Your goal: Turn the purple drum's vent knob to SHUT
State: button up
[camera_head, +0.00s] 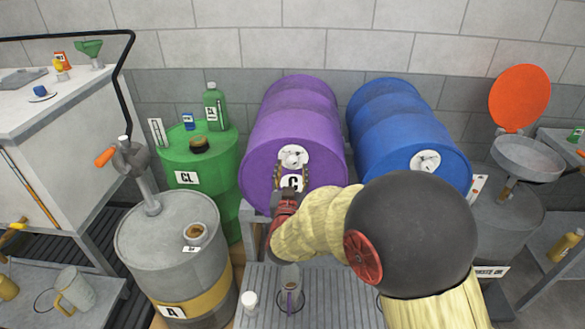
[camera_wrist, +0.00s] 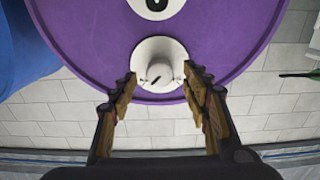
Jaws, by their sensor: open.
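The purple drum (camera_head: 294,112) lies on its side at the back middle, with a "C" label on its end face. A white round vent plate with a pale knob (camera_head: 293,156) sits above the label. In the wrist view, which is upside down, the knob (camera_wrist: 159,74) shows below the label on the purple face (camera_wrist: 90,40). Small dark marks show beside it, too small to read. My gripper (camera_wrist: 160,88) is open and empty, its fingers to either side of the knob in that view; I cannot tell the depth gap. In the head view my gripper (camera_head: 291,178) is before the drum face.
A blue drum (camera_head: 395,120) lies right of the purple one. A green drum (camera_head: 215,160) and a grey drum (camera_head: 150,230) with a pump stand left. A grated stand (camera_head: 345,295) below holds a small vessel and white cup.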

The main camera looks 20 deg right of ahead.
aim_at(292, 165)
jog(key=shift+x, duration=1.5)
jog(key=shift+c, duration=0.7)
jog(key=c, duration=1)
